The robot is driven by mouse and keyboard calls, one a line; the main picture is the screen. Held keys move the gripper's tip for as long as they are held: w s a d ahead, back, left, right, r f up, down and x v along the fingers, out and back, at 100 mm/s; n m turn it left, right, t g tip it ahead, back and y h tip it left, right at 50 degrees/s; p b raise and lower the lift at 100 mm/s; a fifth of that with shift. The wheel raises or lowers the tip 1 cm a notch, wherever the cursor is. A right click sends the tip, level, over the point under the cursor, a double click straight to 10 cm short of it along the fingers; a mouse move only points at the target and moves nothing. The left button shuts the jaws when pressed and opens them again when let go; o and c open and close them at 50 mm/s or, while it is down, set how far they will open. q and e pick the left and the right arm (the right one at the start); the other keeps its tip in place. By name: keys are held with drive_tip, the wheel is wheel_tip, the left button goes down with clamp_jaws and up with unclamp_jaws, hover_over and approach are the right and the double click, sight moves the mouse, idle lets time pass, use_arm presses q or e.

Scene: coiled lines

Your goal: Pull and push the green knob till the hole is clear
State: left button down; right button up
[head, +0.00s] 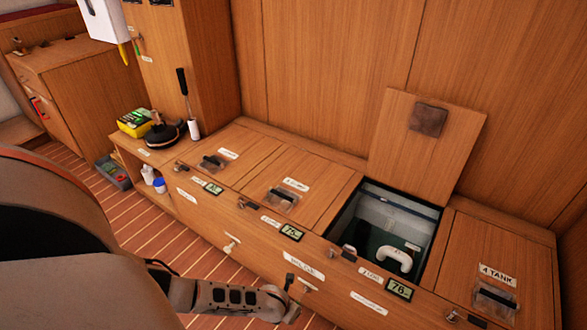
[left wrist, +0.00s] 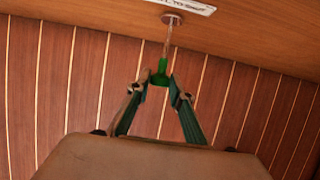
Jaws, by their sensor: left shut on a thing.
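The green knob (left wrist: 160,74) sits at the end of a thin rod (left wrist: 169,38) coming out of a round plate (left wrist: 172,18) on the wooden front. My left gripper (left wrist: 158,86) has its fingers closed around the knob, some way out from the plate. In the head view my left gripper (head: 289,294) is low in front of the bench, and the knob is not clearly seen there. An open hatch (head: 340,236) in the bench top shows a white curved pipe (head: 398,256) inside a dark tank. I cannot tell the hole's state. My right gripper is not in view.
The hinged lid (head: 424,160) stands raised against the wall. Closed lids with clear handles lie on both sides, one by the "4 TANK" label (head: 497,276). Small displays (head: 399,289) line the bench front.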

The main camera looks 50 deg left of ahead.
use_arm(q)
drive_tip(key=c, duration=1.8)
unclamp_jaws()
drive_tip(key=shift+f, duration=0.1)
drive_tip(key=shift+v, duration=6.05)
drive_tip(key=shift+s, duration=0.1)
